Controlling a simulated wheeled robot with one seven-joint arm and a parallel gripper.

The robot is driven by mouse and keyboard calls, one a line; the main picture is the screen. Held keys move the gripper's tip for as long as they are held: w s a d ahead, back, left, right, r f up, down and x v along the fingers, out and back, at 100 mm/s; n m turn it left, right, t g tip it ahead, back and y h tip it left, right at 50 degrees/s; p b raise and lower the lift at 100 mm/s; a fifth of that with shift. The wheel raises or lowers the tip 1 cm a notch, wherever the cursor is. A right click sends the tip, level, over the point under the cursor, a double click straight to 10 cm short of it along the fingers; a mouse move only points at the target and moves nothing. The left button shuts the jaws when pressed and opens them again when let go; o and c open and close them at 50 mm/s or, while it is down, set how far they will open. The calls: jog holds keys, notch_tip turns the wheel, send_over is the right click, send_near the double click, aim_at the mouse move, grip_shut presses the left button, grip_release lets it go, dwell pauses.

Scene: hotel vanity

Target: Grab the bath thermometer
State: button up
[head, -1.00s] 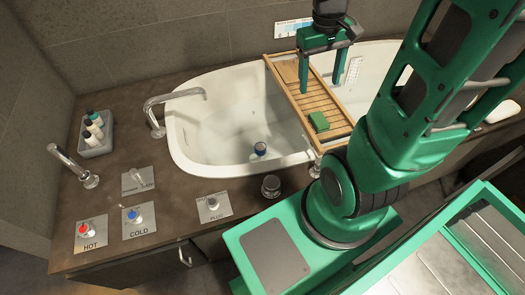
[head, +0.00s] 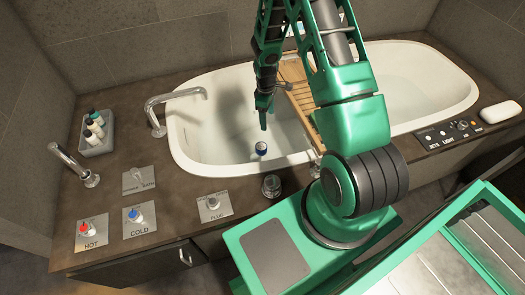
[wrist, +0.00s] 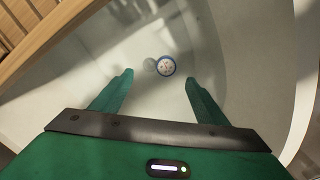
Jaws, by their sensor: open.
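The bath thermometer (head: 261,148) is a small round thing with a blue rim and a pale dial, inside the white bathtub (head: 205,150) near its front wall. In the wrist view the thermometer (wrist: 166,66) shows face-up, beyond and between my fingertips. My gripper (head: 263,122) points down over the tub, above the thermometer and slightly behind it in the head view. In the wrist view its green fingers (wrist: 157,82) are spread apart with nothing between them. The fingers do not appear to touch the thermometer.
A wooden slatted bath tray (head: 302,100) spans the tub, close beside my gripper and partly hidden by my arm. A curved faucet (head: 170,97) is at the tub's left end. Tub walls surround the thermometer. A bottle caddy (head: 93,135) stands far left.

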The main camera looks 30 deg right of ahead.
aim_at(261, 146)
jog(key=a+f, duration=0.1)
jog(key=f, duration=0.4)
jog(key=a+f+n, duration=0.1)
jog(key=f, duration=0.4)
jog(key=a+f+n, duration=0.1)
jog(key=f, duration=0.4)
jog(key=shift+w+a+f+y, duration=0.1)
jog(key=shift+f+y, duration=0.2)
jog(key=shift+f, duration=0.05)
jog(key=shift+w+d+f, duration=0.1)
jog(key=shift+d+f, duration=0.05)
jog(key=shift+f, duration=1.4)
jog(key=shift+d+f, duration=0.1)
jog(key=shift+f, duration=1.45)
jog(key=c, duration=1.3)
jog(key=shift+o, duration=0.2)
